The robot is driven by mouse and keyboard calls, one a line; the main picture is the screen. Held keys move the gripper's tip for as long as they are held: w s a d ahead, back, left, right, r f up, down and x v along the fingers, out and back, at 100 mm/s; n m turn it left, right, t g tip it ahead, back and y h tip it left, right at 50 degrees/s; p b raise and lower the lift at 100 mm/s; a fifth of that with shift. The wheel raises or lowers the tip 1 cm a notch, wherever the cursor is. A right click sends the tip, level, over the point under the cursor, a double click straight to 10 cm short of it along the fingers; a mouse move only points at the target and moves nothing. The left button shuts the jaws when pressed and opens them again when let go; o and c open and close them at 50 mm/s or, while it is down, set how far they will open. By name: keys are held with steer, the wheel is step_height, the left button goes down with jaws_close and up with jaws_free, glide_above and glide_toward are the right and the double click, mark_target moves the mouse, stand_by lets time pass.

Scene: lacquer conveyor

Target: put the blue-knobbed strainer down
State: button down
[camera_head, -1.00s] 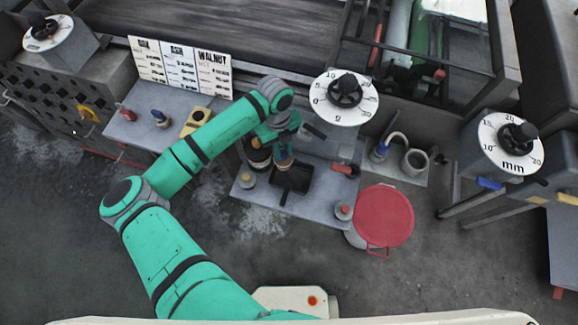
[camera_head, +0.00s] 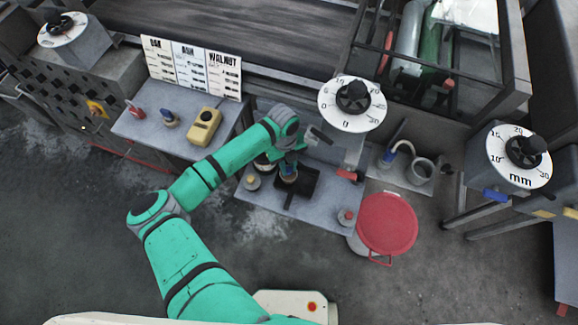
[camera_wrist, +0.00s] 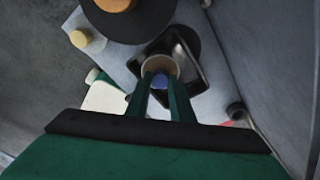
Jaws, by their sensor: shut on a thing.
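My gripper (camera_head: 289,163) is shut on the blue-knobbed strainer, a small tan-rimmed cup-like thing (camera_head: 288,179). In the wrist view my fingertips (camera_wrist: 160,88) close on its blue knob (camera_wrist: 159,81), and its tan rim (camera_wrist: 160,62) shows beyond. The strainer is upright over the left part of a black square tray (camera_head: 307,181) with a handle, on the grey metal bench (camera_head: 325,205). The tray's raised edge also shows in the wrist view (camera_wrist: 186,45). I cannot tell whether the strainer's bottom touches the tray; its underside is hidden.
A dark round pot (camera_head: 263,163) stands close left of the tray. A yellow-topped weight (camera_head: 252,182) and a red-knobbed piece (camera_head: 346,216) sit near the bench's front edge. A red-handled tool (camera_head: 346,175) lies right of the tray. A red-lidded bucket (camera_head: 386,223) stands right of the bench.

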steer(key=shift+f, duration=0.6)
steer(key=shift+d, duration=0.1)
steer(key=c, duration=1.6)
jaws_free()
steer(key=shift+o, duration=0.2)
steer(key=shift+w, duration=0.1)
steer(key=shift+r, duration=0.15)
step_height(320, 180, up, 13)
steer(key=w, duration=0.1)
steer(key=shift+a, duration=0.3)
steer(key=shift+w, duration=0.15)
